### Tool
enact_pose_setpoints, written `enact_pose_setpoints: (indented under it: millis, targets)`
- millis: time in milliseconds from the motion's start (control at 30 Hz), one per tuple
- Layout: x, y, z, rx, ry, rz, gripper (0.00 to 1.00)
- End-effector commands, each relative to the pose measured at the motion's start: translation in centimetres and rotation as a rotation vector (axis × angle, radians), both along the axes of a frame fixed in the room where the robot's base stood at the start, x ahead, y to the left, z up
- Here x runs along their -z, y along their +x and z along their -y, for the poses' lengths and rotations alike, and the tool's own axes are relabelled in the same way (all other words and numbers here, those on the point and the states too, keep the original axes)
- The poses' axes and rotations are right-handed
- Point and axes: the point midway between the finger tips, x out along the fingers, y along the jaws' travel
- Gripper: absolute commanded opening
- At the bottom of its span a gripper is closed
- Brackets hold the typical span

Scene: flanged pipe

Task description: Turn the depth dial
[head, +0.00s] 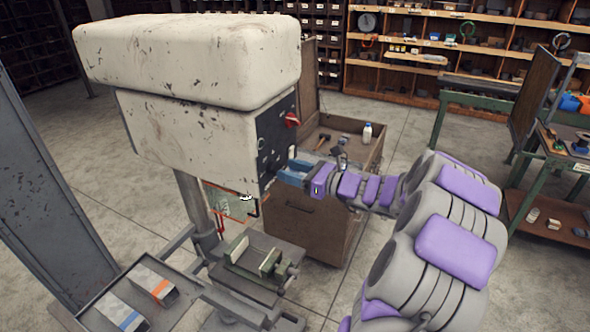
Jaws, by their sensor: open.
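A large worn cream machine head (185,115) like a drill press stands at the left centre on a grey column. A dark control panel (272,135) is on its right face, seen at a steep angle. A red knob (291,119) sits high on the panel. A small pale part (292,152) shows at the panel's lower right edge; I cannot tell whether it is the depth dial. My gripper (288,172), with blue fingers, is open beside the panel's lower part. Its fingertips are close to the panel; contact, and anything between them, cannot be made out.
A vise (262,262) sits on the machine's table below the head. A tray (80,316) with boxes is at lower left. A brown cabinet (310,228) with tools and a white bottle (367,132) on top stands behind my arm. Green workbenches are at right, shelves at the back.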

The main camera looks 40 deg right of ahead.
Motion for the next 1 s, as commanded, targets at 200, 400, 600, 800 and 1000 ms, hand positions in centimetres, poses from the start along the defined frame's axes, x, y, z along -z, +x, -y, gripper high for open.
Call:
enact_pose_setpoints:
  millis: [200, 400, 600, 800, 1000]
  targets:
    - [-0.8, 0.4, -1.5, -0.026, 0.002, 0.015, 0.53]
    - [-1.0, 0.6, -1.9, -0.025, -0.001, 0.017, 0.34]
    - [-1.1, 0.8, -1.6, -0.024, 0.001, 0.02, 0.15]
    - [-0.9, 1.0, -1.3, -0.023, 0.001, 0.017, 0.0]
    - [-0.5, 1.3, -0.9, -0.022, 0.004, 0.012, 0.0]
